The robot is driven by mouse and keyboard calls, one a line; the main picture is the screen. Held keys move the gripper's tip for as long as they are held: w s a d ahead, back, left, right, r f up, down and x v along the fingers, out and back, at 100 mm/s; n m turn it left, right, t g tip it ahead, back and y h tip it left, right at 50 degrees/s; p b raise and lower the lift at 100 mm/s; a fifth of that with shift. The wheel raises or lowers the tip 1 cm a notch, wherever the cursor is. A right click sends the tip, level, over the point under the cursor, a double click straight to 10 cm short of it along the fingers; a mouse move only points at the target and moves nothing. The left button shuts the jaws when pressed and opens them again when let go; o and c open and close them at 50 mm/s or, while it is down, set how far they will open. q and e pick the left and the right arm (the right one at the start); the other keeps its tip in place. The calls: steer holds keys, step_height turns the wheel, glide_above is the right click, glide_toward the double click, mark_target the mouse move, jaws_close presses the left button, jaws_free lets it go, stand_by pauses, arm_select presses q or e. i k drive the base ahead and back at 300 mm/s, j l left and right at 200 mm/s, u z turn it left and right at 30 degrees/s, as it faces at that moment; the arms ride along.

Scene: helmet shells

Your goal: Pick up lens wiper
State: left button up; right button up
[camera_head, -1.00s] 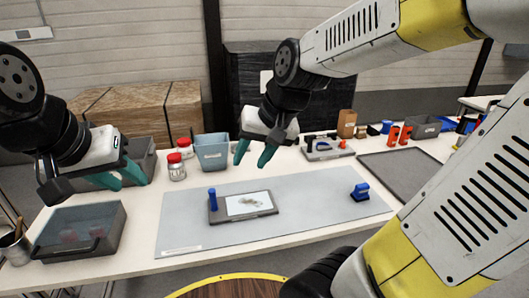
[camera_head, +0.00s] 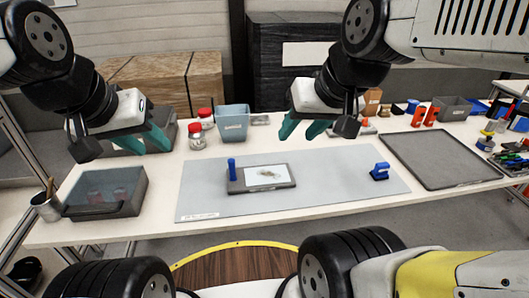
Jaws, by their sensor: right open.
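A blue block with a raised grip (camera_head: 380,171) sits on the right part of the grey mat (camera_head: 330,180). A dark flat holder (camera_head: 262,187) lies mid-mat, with a smudged white plate (camera_head: 268,174) on it and a blue upright post (camera_head: 231,168) at its left end. I cannot tell for certain which blue item is the lens wiper. My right gripper (camera_head: 303,128) is open and empty, its teal fingers apart, above the table's back side, left of the blue block. My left gripper (camera_head: 145,142) appears open and empty, above the back left of the table.
A grey bin (camera_head: 105,208) and a cup of tools (camera_head: 46,206) stand at the left. Red-lidded jars (camera_head: 196,137) and a blue-grey bin (camera_head: 232,124) stand at the back. A dark tray (camera_head: 440,160) lies at the right.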

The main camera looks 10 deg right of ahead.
mark_target(379, 172)
steer(key=k+j+z, duration=0.1)
steer(key=z, duration=1.4)
steer(key=i+u, duration=0.15)
steer(key=u, duration=0.25)
steer(key=i+u, duration=0.15)
steer(key=u, duration=0.2)
steer(key=i+l+u, duration=0.1)
steer(key=u, duration=0.3)
steer(key=i+l+u, duration=0.15)
steer(key=u, duration=0.2)
steer(key=z, duration=1.5)
steer(key=l+u, duration=0.3)
steer(key=u, duration=0.15)
steer(key=i, duration=0.05)
